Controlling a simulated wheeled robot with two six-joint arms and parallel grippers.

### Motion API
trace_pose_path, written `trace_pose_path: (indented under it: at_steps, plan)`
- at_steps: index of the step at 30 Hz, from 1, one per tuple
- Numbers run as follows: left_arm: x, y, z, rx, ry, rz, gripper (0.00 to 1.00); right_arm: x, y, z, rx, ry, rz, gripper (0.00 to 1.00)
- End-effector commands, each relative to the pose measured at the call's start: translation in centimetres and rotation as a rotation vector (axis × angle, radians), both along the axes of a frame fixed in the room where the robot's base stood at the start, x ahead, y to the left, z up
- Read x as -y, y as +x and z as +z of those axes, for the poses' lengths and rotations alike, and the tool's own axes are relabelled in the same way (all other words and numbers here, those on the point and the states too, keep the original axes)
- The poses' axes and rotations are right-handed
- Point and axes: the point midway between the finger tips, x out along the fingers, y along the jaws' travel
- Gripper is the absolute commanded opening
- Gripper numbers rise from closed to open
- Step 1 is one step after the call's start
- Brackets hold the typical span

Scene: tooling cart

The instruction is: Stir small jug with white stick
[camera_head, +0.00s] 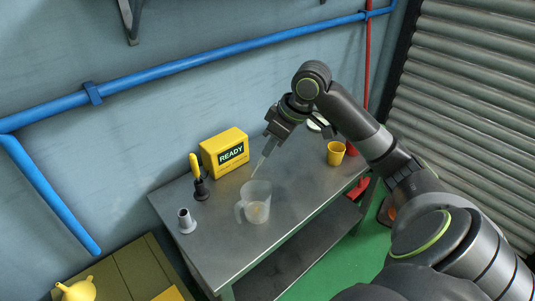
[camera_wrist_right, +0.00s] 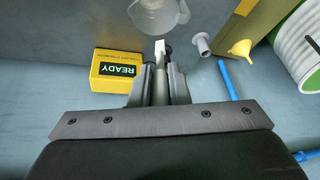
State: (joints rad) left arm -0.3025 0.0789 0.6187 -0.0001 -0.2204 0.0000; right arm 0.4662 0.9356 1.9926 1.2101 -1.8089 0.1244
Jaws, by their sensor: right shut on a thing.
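The small jug (camera_head: 257,211) is clear and translucent, with its handle on the left, and stands upright on the metal cart top. It also shows at the top of the wrist view (camera_wrist_right: 158,14). My right gripper (camera_head: 270,139) is above and behind the jug in the head view, shut on the white stick (camera_head: 261,163). The stick slants down to the left, its lower end near the jug's rim; I cannot tell whether it is inside the rim. In the wrist view the white stick (camera_wrist_right: 160,47) sticks out between the fingertips (camera_wrist_right: 158,72). My left gripper is not in view.
A yellow READY box (camera_head: 224,153) stands at the cart's back. A yellow-handled tool in a dark holder (camera_head: 201,188) and a grey flanged tube (camera_head: 187,221) stand left of the jug. The cart top (camera_head: 300,203) right of the jug is clear.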

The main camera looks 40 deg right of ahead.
Motion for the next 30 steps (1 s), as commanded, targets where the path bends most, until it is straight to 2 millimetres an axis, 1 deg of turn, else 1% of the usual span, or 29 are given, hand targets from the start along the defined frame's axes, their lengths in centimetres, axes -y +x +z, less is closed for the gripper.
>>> trace_pose_path:
  at_steps: [5,21,30]
  plan:
    - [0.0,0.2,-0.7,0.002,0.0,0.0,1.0,0.2,-0.4,-0.4,0.003,0.001,0.002,0.0]
    - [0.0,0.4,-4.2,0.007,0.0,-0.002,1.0,1.9,-2.8,-3.6,0.001,-0.002,0.001,0.0]
    - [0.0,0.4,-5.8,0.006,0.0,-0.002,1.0,2.7,-4.1,-5.3,0.001,0.001,0.003,0.0]
